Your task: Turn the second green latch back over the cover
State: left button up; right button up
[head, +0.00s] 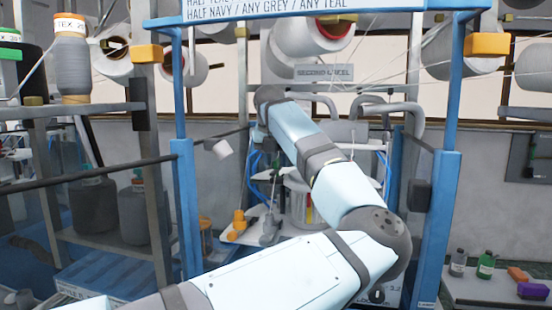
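My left arm comes in from the lower left, bends at an elbow on the right and reaches up and back into the blue-framed machine. Its far end (269,98) is a dark rounded joint near the grey tubes. I cannot make out the fingers of my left gripper or anything held in them. My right gripper is not in view. I cannot make out any green latch or the cover; my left arm hides much of the machine's middle.
Blue posts (444,215) stand on both sides of the machine. Grey bent tubes (392,110) are behind my arm. Yellow-orange parts (239,219) sit low inside. A yarn cone (71,62) stands on the left rack. A green bottle (486,265) and a purple block (532,291) are on the right table.

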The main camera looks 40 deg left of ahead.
pick_arm(q)
grip_shut()
jog(key=shift+n, duration=0.3)
jog(key=n+y+b, duration=0.1)
jog(key=n, duration=0.1)
jog(key=shift+n+g, duration=0.3)
jog(key=n+g+y, duration=0.1)
jog(key=n, duration=0.2)
jog(key=shift+w+d+r+n, duration=0.1)
jog(key=shift+n, duration=0.3)
jog(key=n+g, duration=0.1)
jog(key=n, duration=0.1)
jog(key=shift+n, duration=0.4)
jog(key=n+g, duration=0.1)
jog(key=n, duration=0.1)
jog(key=shift+w+n+p, duration=0.1)
jog(key=shift+n+p, duration=0.2)
jog(key=shift+p, duration=0.1)
jog(key=n+g+p, duration=0.1)
jog(key=n+g, duration=0.1)
jog(key=n, duration=0.3)
jog(key=shift+p, duration=0.35)
jog(key=shift+n, duration=0.4)
